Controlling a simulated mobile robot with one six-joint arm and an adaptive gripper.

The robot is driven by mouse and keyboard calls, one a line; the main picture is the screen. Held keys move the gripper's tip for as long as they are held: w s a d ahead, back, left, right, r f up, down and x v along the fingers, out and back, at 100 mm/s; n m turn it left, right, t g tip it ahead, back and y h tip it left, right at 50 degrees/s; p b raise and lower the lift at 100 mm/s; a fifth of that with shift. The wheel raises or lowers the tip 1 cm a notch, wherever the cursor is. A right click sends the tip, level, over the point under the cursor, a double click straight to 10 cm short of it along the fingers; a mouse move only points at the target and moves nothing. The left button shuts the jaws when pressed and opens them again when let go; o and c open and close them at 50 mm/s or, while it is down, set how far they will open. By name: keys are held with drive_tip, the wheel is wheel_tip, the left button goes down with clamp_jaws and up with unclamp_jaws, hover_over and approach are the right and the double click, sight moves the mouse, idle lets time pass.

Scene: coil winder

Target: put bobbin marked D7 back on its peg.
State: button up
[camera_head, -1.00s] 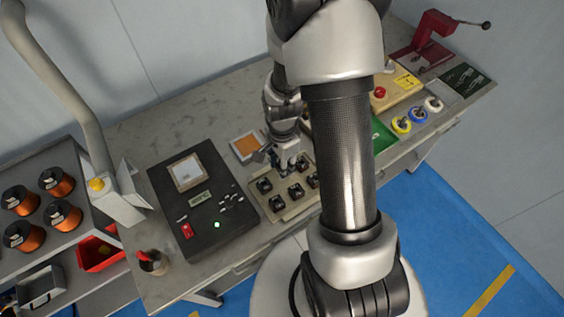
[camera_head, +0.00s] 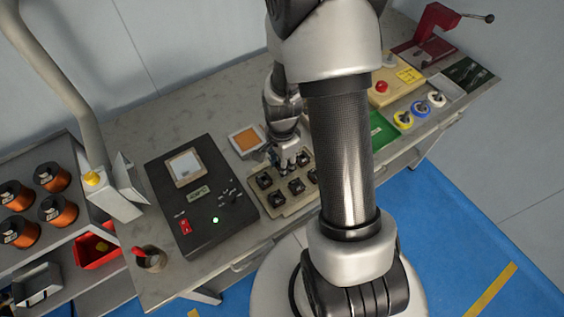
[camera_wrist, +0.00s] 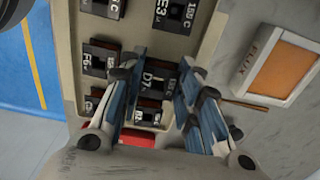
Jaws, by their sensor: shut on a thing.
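The bobbin marked D7 (camera_wrist: 152,82) is dark with a white label and shows between the blue-padded fingers of my gripper (camera_wrist: 158,92) in the wrist view. My gripper is shut on it, over the tray. In the head view my gripper (camera_head: 288,163) is at the far edge of the beige peg tray (camera_head: 282,210); the arm hides part of that tray. The tray's rim also shows in the wrist view (camera_wrist: 62,65). The peg for D7 cannot be made out, nor whether the bobbin touches it.
Other dark labelled bobbins (camera_wrist: 100,55) sit close beside my fingers. An orange pad in a white frame (camera_head: 247,139) lies behind the tray. A black tester (camera_head: 203,200) with a green light stands left. Copper spools (camera_head: 57,211) stand on the left shelf.

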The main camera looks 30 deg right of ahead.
drive_tip(key=shift+f+b, duration=0.7)
drive_tip(key=shift+f, duration=0.25)
drive_tip(key=o, duration=1.1)
drive_tip(key=shift+o, duration=0.2)
drive_tip(key=shift+r, duration=0.1)
